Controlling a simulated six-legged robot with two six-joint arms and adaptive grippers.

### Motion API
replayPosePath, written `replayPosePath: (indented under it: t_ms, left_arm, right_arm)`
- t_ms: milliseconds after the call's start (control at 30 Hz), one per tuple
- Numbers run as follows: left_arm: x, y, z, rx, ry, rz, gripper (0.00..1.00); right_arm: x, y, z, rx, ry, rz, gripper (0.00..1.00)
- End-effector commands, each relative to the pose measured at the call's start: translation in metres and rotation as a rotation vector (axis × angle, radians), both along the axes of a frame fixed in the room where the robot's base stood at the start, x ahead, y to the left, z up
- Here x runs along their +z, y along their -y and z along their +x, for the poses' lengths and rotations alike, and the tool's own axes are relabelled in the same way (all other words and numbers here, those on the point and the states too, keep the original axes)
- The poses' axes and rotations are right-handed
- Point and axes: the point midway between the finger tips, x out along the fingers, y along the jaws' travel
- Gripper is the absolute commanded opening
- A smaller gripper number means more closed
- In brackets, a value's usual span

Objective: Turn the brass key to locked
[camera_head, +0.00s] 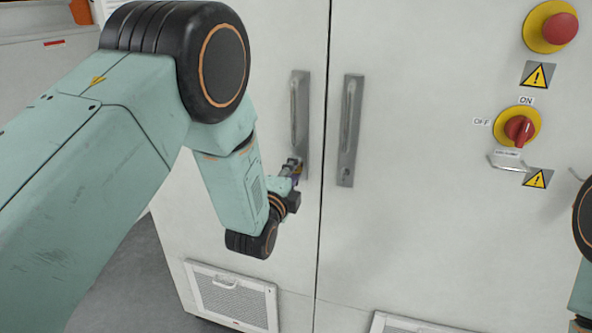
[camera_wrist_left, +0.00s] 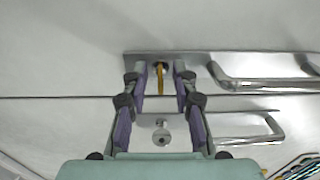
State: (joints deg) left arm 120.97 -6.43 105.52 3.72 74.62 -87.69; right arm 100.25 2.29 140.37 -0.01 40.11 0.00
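The brass key (camera_wrist_left: 161,80) sticks out of the lock at the end of a metal handle plate in the left wrist view. My left gripper (camera_wrist_left: 159,70) is open, with one purple-padded finger on each side of the key and gaps visible between them. In the head view, my left gripper (camera_head: 293,168) is at the lower end of the left door handle (camera_head: 299,110). It largely hides the key there. My right gripper is out of the picture; only part of my right arm shows at the right edge.
The right door handle (camera_head: 349,130) is close beside, across the door seam; its keyless lock (camera_wrist_left: 162,133) shows in the left wrist view. A red rotary switch (camera_head: 519,129) and a red button (camera_head: 560,28) are on the right door. Vents (camera_head: 232,296) lie low on the doors.

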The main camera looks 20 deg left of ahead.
Motion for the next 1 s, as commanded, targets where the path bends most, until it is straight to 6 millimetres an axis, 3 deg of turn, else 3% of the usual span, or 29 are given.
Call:
replayPosePath:
  t_ms: [433, 767, 1000]
  left_arm:
    - [-0.0004, 0.0038, 0.01, 0.0, -0.001, 0.0, 0.27]
    - [-0.0003, 0.0038, 0.0098, 0.0, -0.001, 0.0, 0.0]
    - [-0.0002, 0.0042, 0.0099, -0.002, -0.001, 0.0, 0.0]
  right_arm:
    - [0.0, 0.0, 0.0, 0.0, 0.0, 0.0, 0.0]
    - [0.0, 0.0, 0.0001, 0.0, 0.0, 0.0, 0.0]
    - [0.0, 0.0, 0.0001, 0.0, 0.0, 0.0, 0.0]
